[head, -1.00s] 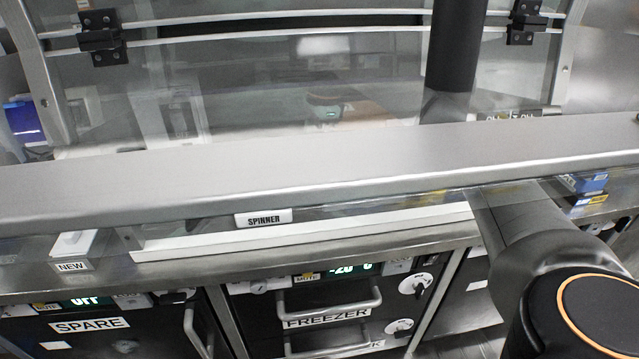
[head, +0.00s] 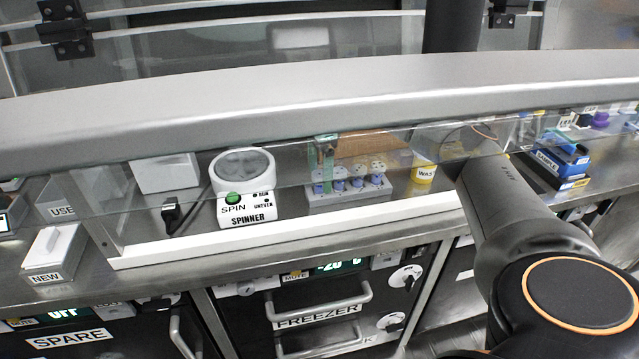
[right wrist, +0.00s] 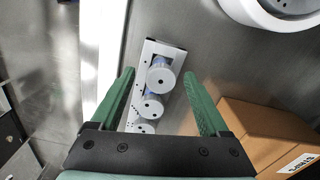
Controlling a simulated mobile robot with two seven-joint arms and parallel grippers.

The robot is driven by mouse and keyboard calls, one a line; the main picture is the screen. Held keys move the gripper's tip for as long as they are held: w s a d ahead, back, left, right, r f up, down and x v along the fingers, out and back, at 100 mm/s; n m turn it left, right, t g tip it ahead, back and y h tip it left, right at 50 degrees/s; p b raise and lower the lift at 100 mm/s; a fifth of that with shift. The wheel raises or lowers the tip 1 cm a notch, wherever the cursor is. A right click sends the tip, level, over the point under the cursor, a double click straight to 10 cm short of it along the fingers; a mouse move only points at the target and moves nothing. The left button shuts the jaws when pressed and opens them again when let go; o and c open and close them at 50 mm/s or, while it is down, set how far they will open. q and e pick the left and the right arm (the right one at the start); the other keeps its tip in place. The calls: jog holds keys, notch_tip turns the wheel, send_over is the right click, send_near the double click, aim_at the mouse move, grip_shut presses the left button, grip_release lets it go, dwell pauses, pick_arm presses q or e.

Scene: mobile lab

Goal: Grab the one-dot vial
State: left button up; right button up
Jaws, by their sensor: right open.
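A pale rack (head: 350,199) holds several vials with white caps and blue bodies behind the clear sash in the head view. In the right wrist view the rack (right wrist: 171,49) shows with vials in a row. Dark dots show on the caps, but they are too small for me to tell which is the one-dot vial. My right gripper (right wrist: 159,75) is open, its green fingers on either side of the row. A capped vial (right wrist: 161,77) lies between the fingertips in that picture; no contact shows. The green fingers (head: 320,155) also show at the rack's left part. My left gripper is out of view.
A white spinner (head: 245,185) stands left of the rack. A yellow waste cup (head: 423,172) and blue sample boxes (head: 556,165) are to its right. A cardboard box (right wrist: 268,130) lies right of my fingers. The metal sash bar (head: 300,90) crosses above; a white sill (head: 290,243) runs in front.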

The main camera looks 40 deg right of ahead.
jog(key=shift+f, duration=0.9)
grip_shut()
